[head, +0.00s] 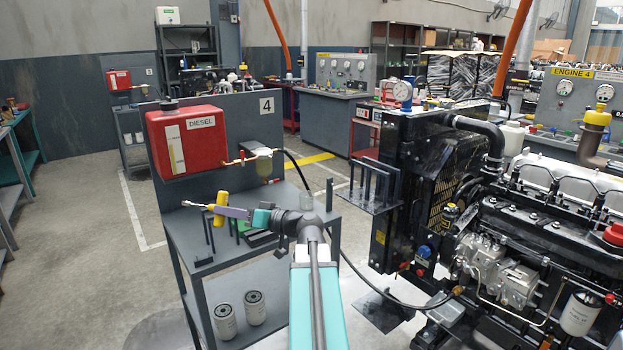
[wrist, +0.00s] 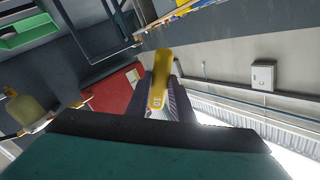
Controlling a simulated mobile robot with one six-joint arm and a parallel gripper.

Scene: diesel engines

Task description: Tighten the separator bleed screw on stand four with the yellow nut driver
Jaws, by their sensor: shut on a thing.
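My gripper (head: 226,211) is shut on the yellow nut driver (head: 221,201), in front of stand four and below the red diesel tank. The driver's yellow handle stands nearly upright, and a thin metal shaft with a small tip points left from the gripper. In the wrist view the yellow handle (wrist: 160,79) sits between the dark fingers. The separator (head: 263,166) hangs right of the tank, with a light head and an amber bowl; its bowl also shows at the left of the wrist view (wrist: 33,108). The bleed screw is too small to tell. The driver is apart from the separator.
The red diesel tank (head: 187,140) is on the stand's grey panel, with a brass fitting and a black hose nearby. Two white filters (head: 225,321) stand on the lower shelf. A diesel engine (head: 530,230) fills the right.

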